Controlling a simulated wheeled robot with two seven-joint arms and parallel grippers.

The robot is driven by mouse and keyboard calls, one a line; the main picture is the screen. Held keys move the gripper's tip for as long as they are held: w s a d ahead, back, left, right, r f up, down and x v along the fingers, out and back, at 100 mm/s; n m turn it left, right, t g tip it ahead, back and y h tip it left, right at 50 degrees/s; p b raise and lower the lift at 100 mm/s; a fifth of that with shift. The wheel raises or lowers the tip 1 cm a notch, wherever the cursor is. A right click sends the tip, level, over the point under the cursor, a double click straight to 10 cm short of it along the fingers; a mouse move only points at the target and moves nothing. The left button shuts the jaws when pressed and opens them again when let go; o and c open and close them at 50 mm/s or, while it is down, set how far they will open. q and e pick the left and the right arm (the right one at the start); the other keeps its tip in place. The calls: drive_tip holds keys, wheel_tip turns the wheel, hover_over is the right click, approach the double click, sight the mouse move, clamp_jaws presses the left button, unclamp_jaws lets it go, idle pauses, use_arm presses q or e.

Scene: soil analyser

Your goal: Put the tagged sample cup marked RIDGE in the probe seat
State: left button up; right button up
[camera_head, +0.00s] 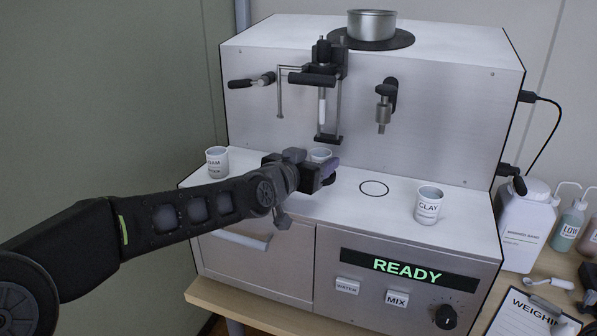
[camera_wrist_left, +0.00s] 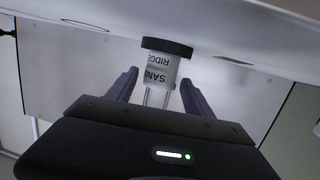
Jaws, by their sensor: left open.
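The RIDGE cup (camera_wrist_left: 160,72) is a small white cup whose label reads SAND and RIDGE, upside down in the left wrist view. Its base is against a dark round pad (camera_wrist_left: 167,47), which looks like the probe seat. In the head view the cup's rim (camera_head: 320,154) shows below the probe (camera_head: 322,105), just behind my left gripper (camera_head: 318,173), which hides the rest. My left gripper is open, its purple fingers (camera_wrist_left: 160,84) on either side of the cup with gaps visible. My right gripper is not in view.
A cup reading OAM (camera_head: 217,162) stands at the deck's left end, and a CLAY cup (camera_head: 429,206) at the right. An empty ring mark (camera_head: 374,188) lies between the gripper and the CLAY cup. A nozzle (camera_head: 384,108) hangs over the deck. The display (camera_head: 408,270) reads READY.

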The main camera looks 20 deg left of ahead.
use_arm(q)
drive_tip(key=b+v, duration=0.3)
drive_tip(key=v, duration=0.6)
drive_tip(key=shift+s, duration=0.15)
